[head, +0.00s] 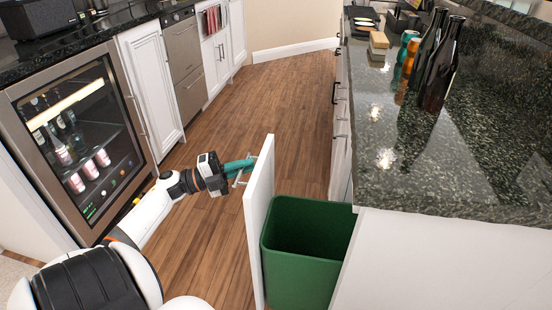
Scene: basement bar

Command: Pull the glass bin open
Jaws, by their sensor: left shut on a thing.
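The glass bin is a pull-out unit with a white front panel (260,200) and a green tub (302,272) behind it. It stands out from under the counter on the right, and the tub's open top shows. The tub looks empty in the part I can see. My left gripper (246,166) has teal fingers shut on the metal handle (240,178) on the outer face of the white panel. The lower part of the tub is cut off by the picture's bottom edge. My right gripper is not in view.
A dark granite counter (440,170) on the right holds dark bottles (438,75). A glass-door drinks fridge (75,135) and white cabinets (150,75) line the left. The wooden floor (265,100) between them is clear.

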